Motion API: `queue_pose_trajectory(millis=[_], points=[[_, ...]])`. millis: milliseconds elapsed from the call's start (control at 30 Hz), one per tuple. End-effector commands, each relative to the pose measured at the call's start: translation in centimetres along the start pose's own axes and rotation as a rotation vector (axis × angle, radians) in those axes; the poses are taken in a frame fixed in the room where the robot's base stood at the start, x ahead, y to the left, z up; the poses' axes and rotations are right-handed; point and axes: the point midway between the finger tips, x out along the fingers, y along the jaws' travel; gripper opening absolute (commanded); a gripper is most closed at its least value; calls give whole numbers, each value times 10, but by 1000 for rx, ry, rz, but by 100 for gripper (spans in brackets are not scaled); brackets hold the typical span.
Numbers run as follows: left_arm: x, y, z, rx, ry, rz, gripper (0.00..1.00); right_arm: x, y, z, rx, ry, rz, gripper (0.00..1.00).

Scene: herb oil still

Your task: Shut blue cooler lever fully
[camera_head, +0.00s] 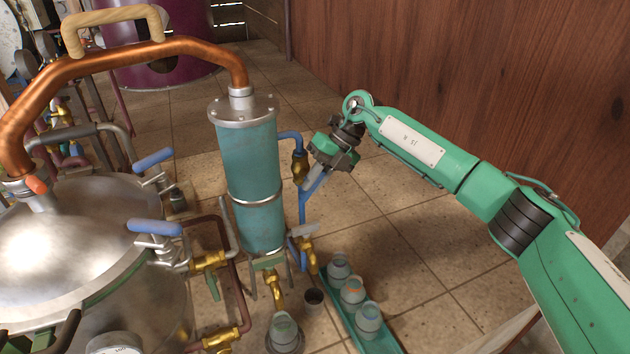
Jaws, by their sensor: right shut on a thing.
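The cooler (252,165) is an upright teal cylinder with metal flanges. A blue pipe (290,136) leaves its upper right side and runs into a brass valve (299,166). The blue cooler lever (320,183) slants from beside this valve up to the right. My right gripper (317,176), on a green arm from the right, is shut on the lever. The jaws hide part of the lever, and its exact angle to the pipe is hard to tell. My left gripper is not in view.
A steel still pot (75,245) with blue clamp handles (153,227) stands at left. A copper pipe (130,55) arches to the cooler. Below are another brass valve (307,252) and a green tray (382,338) with several jars. The tiled floor (410,240) is clear at right.

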Motion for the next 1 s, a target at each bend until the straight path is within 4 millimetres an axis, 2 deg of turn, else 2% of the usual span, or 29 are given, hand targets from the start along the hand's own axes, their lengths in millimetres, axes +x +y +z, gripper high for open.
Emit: queue_pose_trajectory(millis=[33,133,433,567,667,1000], points=[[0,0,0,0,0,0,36,-1,0,0,0,-1,0,14],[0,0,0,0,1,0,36,-1,0,0,0,-1,-1,34],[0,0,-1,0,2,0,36,-1,0,0,0,-1,-1,34],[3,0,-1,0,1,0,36,-11,-1,1,1,-3,-2,34],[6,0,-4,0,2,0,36,-28,-2,1,1,-4,-3,34],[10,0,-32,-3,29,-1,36,-104,-1,1,1,-3,-2,34]])
